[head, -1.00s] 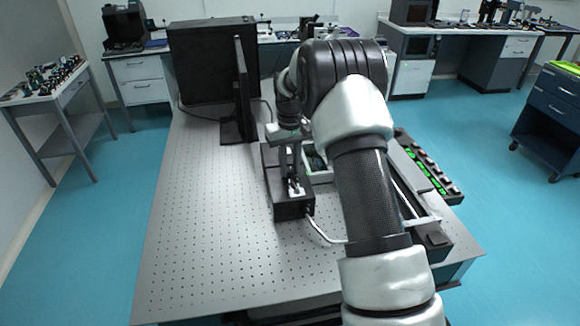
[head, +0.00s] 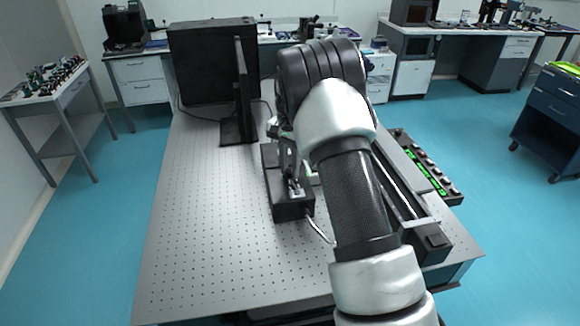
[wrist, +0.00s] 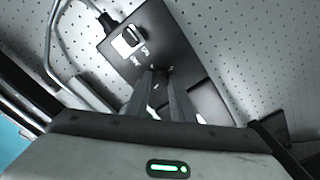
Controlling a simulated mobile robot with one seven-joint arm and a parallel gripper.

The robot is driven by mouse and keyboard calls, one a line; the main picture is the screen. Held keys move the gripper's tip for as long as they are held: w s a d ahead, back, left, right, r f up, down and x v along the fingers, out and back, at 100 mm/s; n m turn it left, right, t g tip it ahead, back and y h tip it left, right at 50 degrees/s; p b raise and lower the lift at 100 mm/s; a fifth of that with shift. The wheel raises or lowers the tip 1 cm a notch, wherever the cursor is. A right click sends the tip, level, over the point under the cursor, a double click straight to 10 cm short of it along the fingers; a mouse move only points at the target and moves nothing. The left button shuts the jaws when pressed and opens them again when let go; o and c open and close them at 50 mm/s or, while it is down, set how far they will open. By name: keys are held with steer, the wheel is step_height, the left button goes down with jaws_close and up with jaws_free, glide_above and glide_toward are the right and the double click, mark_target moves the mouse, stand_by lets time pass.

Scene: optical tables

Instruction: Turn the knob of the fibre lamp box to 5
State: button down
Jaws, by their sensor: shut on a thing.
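The fibre lamp box (head: 290,211) is a black box on the perforated table, with a pale cable at its near right corner. In the wrist view the box (wrist: 170,45) fills the upper middle, with a white-framed rocker switch (wrist: 128,41) and small white markings on its face. My gripper (wrist: 160,72) reaches down to this face, its two fingers close together and shut on the knob. The knob itself is hidden between the fingertips, so its setting cannot be read. In the head view my gripper (head: 291,172) is over the box, partly hidden by my arm.
A monitor (head: 240,95) and a large black enclosure (head: 208,60) stand behind the box. A black unit with green displays (head: 428,170) lies at the table's right. The table's left half (head: 205,220) is clear. In the wrist view a plugged cable (wrist: 104,20) lies beside the switch.

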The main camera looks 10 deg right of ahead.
mark_target(290, 171)
steer(key=m, duration=0.5)
steer(key=shift+r+m+p, duration=0.1)
steer(key=shift+m+p, duration=0.2)
steer(key=shift+p, duration=0.1)
steer(key=m, duration=0.5)
steer(key=shift+p, duration=0.4)
steer(key=shift+m, duration=0.3)
steer(key=c, duration=1.5)
jaws_free()
steer(key=shift+c, duration=0.2)
step_height(290, 171, up, 17)
steer(key=shift+r, duration=0.15)
